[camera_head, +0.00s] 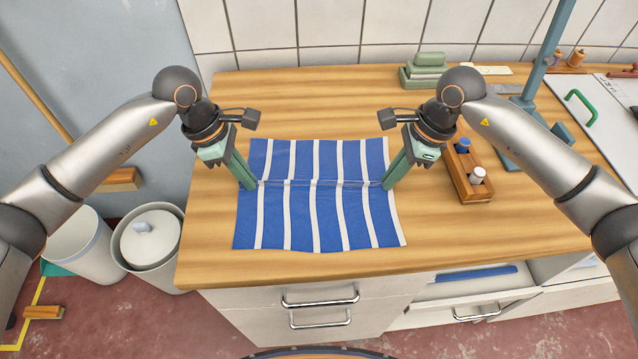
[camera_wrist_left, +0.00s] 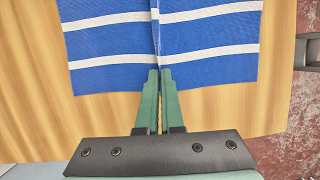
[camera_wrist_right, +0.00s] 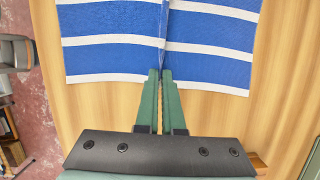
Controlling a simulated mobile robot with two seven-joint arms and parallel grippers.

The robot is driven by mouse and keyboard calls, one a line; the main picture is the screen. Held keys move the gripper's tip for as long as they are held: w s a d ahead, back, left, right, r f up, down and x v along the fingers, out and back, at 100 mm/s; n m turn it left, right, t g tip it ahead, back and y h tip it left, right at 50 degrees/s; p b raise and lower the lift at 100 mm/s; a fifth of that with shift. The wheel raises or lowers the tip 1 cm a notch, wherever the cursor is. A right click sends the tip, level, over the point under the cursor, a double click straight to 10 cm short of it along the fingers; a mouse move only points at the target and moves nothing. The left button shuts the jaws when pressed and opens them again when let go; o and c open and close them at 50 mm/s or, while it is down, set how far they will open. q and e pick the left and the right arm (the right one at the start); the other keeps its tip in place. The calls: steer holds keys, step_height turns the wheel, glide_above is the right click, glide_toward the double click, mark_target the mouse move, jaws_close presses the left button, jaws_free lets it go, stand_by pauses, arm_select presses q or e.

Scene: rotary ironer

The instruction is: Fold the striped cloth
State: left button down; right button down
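The blue-and-white striped cloth (camera_head: 318,220) lies spread on the wooden worktop, with a thin raised crease running across its middle from left edge to right edge. My left gripper (camera_head: 252,184) is shut on the crease at the cloth's left edge. In the left wrist view its green fingertips (camera_wrist_left: 160,74) are close together with the pinched cloth (camera_wrist_left: 205,72) between them. My right gripper (camera_head: 388,184) is shut on the crease at the right edge. In the right wrist view its fingertips (camera_wrist_right: 160,74) also meet at the pinched fold of cloth (camera_wrist_right: 110,60).
A wooden box with small bottles (camera_head: 462,180) stands right of the cloth. Green-and-white stacked blocks (camera_head: 425,70) sit at the back near the tiled wall. A teal stand (camera_head: 535,90) rises behind my right arm. The worktop (camera_head: 440,265) is clear at the front right.

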arm_select(q)
steer(key=shift+r, duration=0.1)
stand_by(0.8)
